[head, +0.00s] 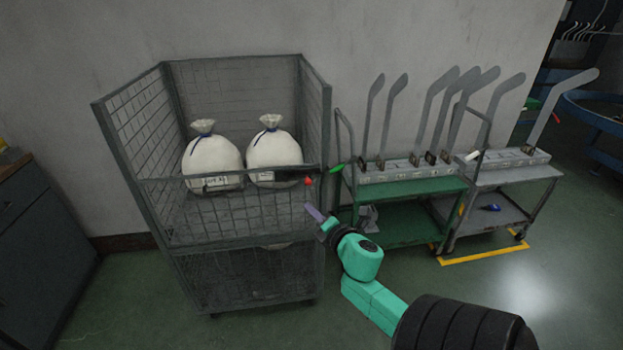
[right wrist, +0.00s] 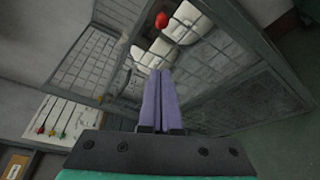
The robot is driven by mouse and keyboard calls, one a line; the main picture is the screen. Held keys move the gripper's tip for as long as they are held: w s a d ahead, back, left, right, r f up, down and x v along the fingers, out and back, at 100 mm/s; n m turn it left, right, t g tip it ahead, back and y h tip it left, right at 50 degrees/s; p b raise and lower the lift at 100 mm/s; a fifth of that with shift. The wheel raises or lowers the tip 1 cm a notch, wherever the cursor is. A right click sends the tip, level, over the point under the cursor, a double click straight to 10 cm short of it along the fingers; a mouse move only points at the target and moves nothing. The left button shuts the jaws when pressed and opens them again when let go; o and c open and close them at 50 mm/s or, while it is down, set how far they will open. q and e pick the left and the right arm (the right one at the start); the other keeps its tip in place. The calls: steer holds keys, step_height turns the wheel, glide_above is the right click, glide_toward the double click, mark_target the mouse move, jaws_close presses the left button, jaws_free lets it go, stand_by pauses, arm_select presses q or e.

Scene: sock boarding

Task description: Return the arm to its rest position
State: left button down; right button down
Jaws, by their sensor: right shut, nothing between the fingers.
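My right arm (head: 372,298) is green and reaches up from the lower right in the head view. Its right gripper (head: 313,212) is shut and empty, just in front of the right side of the wire cage cart (head: 212,240). In the right wrist view the purple fingers (right wrist: 157,75) lie together with nothing between them. The cage cart's mesh and white bags show beyond the fingertips. My left gripper is not in view.
Two tied white bags (head: 212,160) (head: 274,152) sit in the cage cart. A red knob-like thing (head: 308,181) is at its front rail. A green trolley (head: 415,188) and a grey trolley (head: 500,178) holding upright grey boards stand to the right. Open floor (head: 150,310) lies in front.

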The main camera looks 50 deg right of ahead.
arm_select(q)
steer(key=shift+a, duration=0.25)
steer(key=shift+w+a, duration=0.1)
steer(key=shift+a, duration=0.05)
arm_select(e)
steer(key=shift+a, duration=0.1)
steer(key=s+a+f+m+g+y+p, duration=0.1)
steer(key=s+f+m+g, duration=0.25)
steer(key=f, duration=0.95)
steer(key=s+a+f+m+g+y+p, duration=0.1)
steer(key=s+f+m+g, duration=0.3)
steer(key=f, duration=1)
arm_select(q)
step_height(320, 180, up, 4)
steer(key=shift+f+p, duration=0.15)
steer(key=shift+p, duration=0.65)
arm_select(e)
steer(key=s+a+f+m+g+y, duration=0.1)
steer(key=s+a+f+m+g, duration=0.1)
steer(key=s+a+f, duration=0.3)
steer(key=s+a+f+m+g+y, duration=0.1)
steer(key=s+a+f+m, duration=0.3)
steer(key=s+f, duration=0.4)
steer(key=s+a+f+m+g, duration=0.4)
steer(key=s+a+f, duration=0.2)
steer(key=s, duration=0.7)
steer(key=shift+s+a+f+y, duration=0.3)
steer(key=shift+a+y, duration=0.1)
steer(key=shift+a, duration=0.05)
